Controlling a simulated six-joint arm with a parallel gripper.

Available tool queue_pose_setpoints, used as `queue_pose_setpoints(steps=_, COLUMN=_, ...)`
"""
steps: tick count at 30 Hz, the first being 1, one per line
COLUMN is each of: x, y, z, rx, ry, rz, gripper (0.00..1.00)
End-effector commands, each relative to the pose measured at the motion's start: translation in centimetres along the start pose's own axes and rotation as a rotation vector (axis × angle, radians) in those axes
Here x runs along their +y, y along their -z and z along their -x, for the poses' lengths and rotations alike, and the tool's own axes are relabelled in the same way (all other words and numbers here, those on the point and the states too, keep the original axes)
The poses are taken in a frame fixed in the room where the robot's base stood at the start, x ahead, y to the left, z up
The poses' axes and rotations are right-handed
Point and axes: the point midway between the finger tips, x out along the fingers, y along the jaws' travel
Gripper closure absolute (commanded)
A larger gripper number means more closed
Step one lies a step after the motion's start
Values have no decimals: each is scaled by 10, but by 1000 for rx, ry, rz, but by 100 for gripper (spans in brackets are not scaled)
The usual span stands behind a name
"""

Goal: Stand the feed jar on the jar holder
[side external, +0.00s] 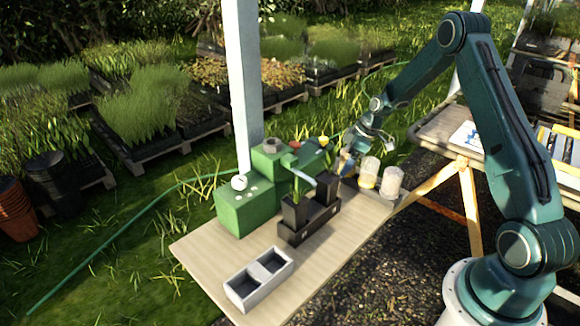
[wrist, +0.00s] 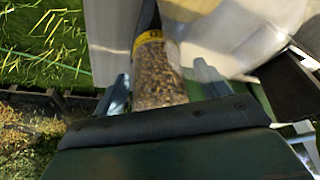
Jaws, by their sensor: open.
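In the wrist view a clear jar of brown granules with a yellow band, seemingly the feed jar (wrist: 160,82), lies between the two fingers of my gripper (wrist: 163,88). The fingers are open, one on each side of it. In the side view my gripper (side external: 346,164) is at the far end of the table, beside the green machine; the jar there is small and mostly hidden by the gripper. A round grey fitting (side external: 271,146) tops the green machine (side external: 240,208); I cannot tell whether it is the jar holder.
Two clear containers, one with yellowish contents (side external: 369,173) and one whitish (side external: 391,183), stand right of my gripper. A black tray (side external: 308,224) holds dark pots with seedlings. A grey two-part box (side external: 258,280) sits at the table's (side external: 195,247) near end.

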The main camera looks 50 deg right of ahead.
Motion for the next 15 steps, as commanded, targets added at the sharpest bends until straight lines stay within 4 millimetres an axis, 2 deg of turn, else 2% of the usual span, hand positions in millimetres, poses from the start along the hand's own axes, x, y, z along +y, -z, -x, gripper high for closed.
queue_pose_setpoints(steps=8, x=1, y=0, z=29, rx=1, ry=-5, rz=-1, gripper=25)
queue_pose_setpoints(steps=15, x=1, y=0, z=70, rx=2, ry=-5, rz=-1, gripper=25)
